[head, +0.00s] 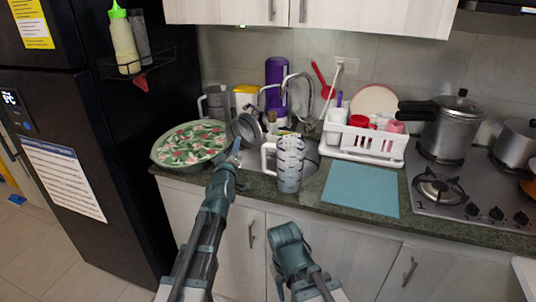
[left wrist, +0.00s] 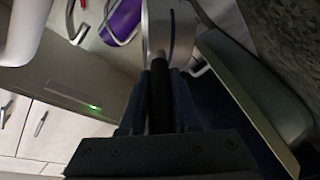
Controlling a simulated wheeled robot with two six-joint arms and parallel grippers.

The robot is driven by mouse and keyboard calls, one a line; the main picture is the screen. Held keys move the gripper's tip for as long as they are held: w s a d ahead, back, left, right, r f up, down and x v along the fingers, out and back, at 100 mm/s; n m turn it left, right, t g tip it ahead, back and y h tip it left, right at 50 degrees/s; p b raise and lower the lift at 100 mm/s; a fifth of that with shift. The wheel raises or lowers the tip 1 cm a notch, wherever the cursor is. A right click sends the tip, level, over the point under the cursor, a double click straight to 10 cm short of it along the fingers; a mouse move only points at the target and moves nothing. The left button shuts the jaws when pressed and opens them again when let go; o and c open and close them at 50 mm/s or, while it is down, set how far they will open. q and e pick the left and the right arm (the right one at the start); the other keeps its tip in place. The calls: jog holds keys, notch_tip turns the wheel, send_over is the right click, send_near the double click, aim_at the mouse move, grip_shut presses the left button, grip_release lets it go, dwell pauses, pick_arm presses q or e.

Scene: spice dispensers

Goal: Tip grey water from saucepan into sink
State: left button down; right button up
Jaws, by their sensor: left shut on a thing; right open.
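The grey metal saucepan (head: 243,129) is tilted up on its side over the left part of the sink (head: 312,163). My left gripper (head: 236,148) is shut on its handle. In the left wrist view, the dark handle (left wrist: 160,95) lies between the fingers and part of the metal pan (left wrist: 170,28) shows beyond. The inside of the pan and any water in it cannot be made out. My right gripper (head: 284,238) is low in front of the cabinets, apart from everything; its fingertips are mostly hidden.
A large patterned bowl (head: 188,143) stands left of the sink. A tall patterned mug (head: 289,165) stands at the sink's front edge. The tap (head: 296,82) and purple bottle (head: 275,75) are behind. A white dish rack (head: 350,145) and blue mat (head: 360,188) lie right.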

pick_arm(q)
jog(key=shift+w+a+r+n+p, duration=0.1)
jog(key=shift+a+r+n+p, duration=0.15)
jog(key=shift+r+n+p, duration=0.3)
jog(key=shift+w+a+r+n+g+p, duration=0.15)
jog(key=shift+a+r+n+g+p, duration=0.3)
jog(key=shift+r+n+p, duration=0.55)
jog(key=shift+f+p, duration=0.15)
jog(key=shift+p, duration=0.2)
jog(key=shift+a, duration=0.1)
jog(key=a+n+p, duration=0.1)
jog(key=a, duration=0.1)
jog(key=w+a+r+n+g+p, duration=0.1)
jog(key=n+p, duration=0.1)
jog(key=w+a+n+p, duration=0.1)
jog(key=a+n, duration=0.1)
jog(key=shift+w+a+r+g+p, duration=0.15)
jog(key=shift+a+r+g+p, duration=0.1)
jog(key=shift+a+p, duration=0.1)
jog(key=shift+w+a+f+n+g+h, duration=0.2)
jog(key=shift+a+f+n+g+h, duration=0.1)
jog(key=shift+a+f+n+h, duration=0.25)
